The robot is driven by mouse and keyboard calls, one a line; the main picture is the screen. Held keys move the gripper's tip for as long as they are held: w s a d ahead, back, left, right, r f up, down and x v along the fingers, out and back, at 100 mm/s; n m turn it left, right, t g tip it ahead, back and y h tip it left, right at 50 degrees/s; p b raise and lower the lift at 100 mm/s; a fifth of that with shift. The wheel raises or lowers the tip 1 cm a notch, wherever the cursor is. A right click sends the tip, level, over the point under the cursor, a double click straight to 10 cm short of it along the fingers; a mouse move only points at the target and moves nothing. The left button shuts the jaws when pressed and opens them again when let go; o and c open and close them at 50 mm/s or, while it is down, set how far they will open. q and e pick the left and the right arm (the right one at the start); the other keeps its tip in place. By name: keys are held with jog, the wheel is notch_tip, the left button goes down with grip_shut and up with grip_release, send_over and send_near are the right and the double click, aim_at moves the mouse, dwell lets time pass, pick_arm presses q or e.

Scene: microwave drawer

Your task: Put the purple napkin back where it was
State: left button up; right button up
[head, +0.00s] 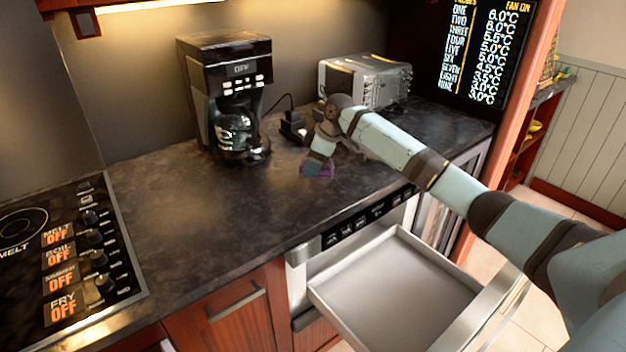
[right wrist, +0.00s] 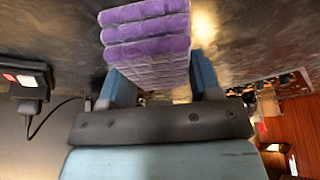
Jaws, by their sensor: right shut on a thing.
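The purple napkin (head: 317,171) is at the dark countertop (head: 200,205), under my right gripper. In the right wrist view the napkin (right wrist: 146,38) looks like a folded, ribbed purple stack between the two blue fingers. My right gripper (head: 318,160) is shut on it, and it also shows in the right wrist view (right wrist: 160,80). I cannot tell whether the napkin touches the counter or hangs just above it. The microwave drawer (head: 398,285) stands pulled open below the counter and is empty. My left gripper is not in view.
A coffee maker (head: 226,95) stands at the back left of the napkin, and a silver toaster (head: 365,82) behind it. A black plug with a cord (head: 292,125) lies close by. A cooktop (head: 65,265) is at the left. The counter between cooktop and napkin is clear.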

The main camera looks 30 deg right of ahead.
aim_at(313, 188)
notch_tip(313, 188, down, 5)
jog(key=shift+f, duration=0.1)
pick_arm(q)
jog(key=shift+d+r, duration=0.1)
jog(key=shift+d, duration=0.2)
pick_arm(e)
jog(key=o, duration=1)
jog(key=shift+c, duration=0.2)
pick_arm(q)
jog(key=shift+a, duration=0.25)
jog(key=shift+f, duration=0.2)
